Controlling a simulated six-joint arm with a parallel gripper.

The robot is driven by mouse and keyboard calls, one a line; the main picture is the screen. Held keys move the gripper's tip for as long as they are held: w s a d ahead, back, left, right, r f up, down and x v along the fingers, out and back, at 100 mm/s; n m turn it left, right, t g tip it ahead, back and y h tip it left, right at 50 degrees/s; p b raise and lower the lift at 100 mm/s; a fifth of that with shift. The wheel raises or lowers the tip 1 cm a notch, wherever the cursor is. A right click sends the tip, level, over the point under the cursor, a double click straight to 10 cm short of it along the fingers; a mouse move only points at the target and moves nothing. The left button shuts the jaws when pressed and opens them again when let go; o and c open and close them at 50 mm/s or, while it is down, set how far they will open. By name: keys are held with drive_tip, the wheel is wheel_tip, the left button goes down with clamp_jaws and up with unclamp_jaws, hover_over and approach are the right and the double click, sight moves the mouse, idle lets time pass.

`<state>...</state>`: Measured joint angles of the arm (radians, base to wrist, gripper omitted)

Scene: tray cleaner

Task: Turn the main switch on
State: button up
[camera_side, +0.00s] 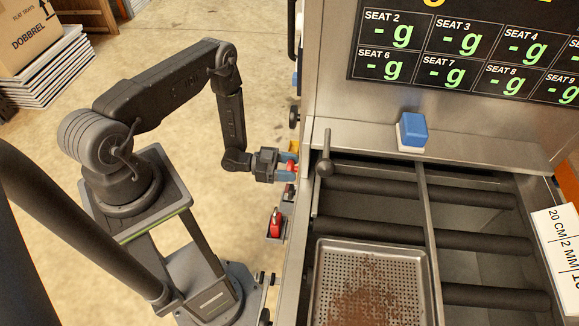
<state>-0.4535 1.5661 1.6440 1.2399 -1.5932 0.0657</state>
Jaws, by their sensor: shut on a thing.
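My gripper (289,167) is at the left side wall of the machine, its blue-grey fingers shut on a small red knob (292,166). A bit of yellow (294,146) shows just behind the fingers, so the knob looks like the main switch. The fingers hide most of the knob, and I cannot tell which way it is turned. A second red switch (275,223) sits lower on the same side wall, apart from my gripper.
A perforated tray (318,285) with brown residue lies on the machine at the right. A lever with a round black knob (325,168) rises near my gripper. A blue block (412,129) sits on the ledge.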

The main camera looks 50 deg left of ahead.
drive_tip(key=shift+m, duration=0.3)
drive_tip(key=m, duration=0.3)
drive_tip(key=shift+s+m, duration=0.1)
drive_tip(key=shift+m, duration=0.2)
drive_tip(key=m, duration=0.4)
drive_tip(key=shift+d+f+m, duration=0.1)
drive_tip(key=shift+m, duration=0.2)
drive_tip(key=m, duration=0.4)
drive_tip(key=shift+s, duration=0.1)
drive_tip(key=shift+f+m, duration=0.15)
drive_tip(key=shift+m, duration=2.35)
drive_tip(key=o, duration=0.9)
